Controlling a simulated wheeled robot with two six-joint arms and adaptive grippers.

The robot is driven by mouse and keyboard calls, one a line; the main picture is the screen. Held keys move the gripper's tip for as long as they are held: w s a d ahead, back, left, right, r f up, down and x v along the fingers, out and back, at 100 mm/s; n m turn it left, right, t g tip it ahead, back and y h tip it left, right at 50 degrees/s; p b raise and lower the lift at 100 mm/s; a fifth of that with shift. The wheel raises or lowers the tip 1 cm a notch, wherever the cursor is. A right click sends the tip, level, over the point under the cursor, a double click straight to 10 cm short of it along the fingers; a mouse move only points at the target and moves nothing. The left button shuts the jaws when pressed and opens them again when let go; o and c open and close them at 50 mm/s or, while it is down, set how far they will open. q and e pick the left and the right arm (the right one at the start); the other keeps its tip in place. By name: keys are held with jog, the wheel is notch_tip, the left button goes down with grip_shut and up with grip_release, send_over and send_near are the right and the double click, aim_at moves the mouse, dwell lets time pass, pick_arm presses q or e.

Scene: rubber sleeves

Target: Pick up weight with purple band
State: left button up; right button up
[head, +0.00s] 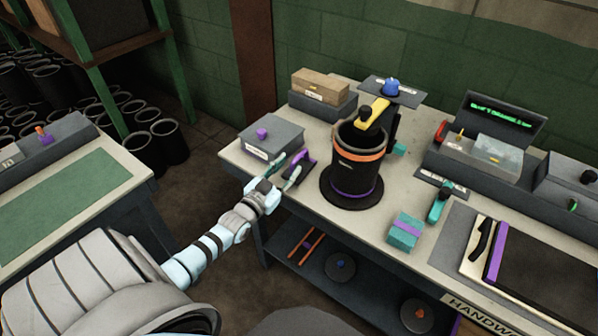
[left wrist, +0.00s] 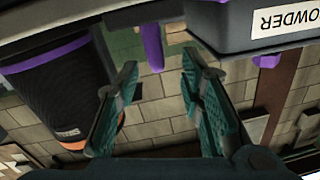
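A small dark piece with purple on it (head: 302,164) lies on the workbench beside the grey box; it may be the weight with the purple band, but its shape is partly hidden. My left gripper (head: 284,171) is at the bench's left edge, fingers spread, right by this piece. In the left wrist view the fingers (left wrist: 160,64) are apart, with nothing between the pads. A purple piece (left wrist: 152,46) shows beyond and between the fingertips, apart from them as far as I can see. My right gripper is out of view.
A black sleeve with orange and purple bands (head: 357,168) stands right of the gripper; it is close at left in the wrist view (left wrist: 60,90). A grey box (head: 271,139) with a purple knob stands behind. A teal block (head: 404,232) sits farther right.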

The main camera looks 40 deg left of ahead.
aim_at(299, 163)
pick_arm(q)
jog(key=w+b, duration=0.1)
jog(key=w, duration=0.1)
jog(key=w+b, duration=0.2)
jog(key=w, duration=0.1)
jog(key=shift+w+a+f, duration=0.15)
jog(key=shift+w+f, duration=0.05)
jog(key=shift+w, duration=0.25)
jog(key=shift+r, duration=0.15)
jog(key=shift+c, duration=0.4)
grip_shut()
jog(key=shift+r, duration=0.1)
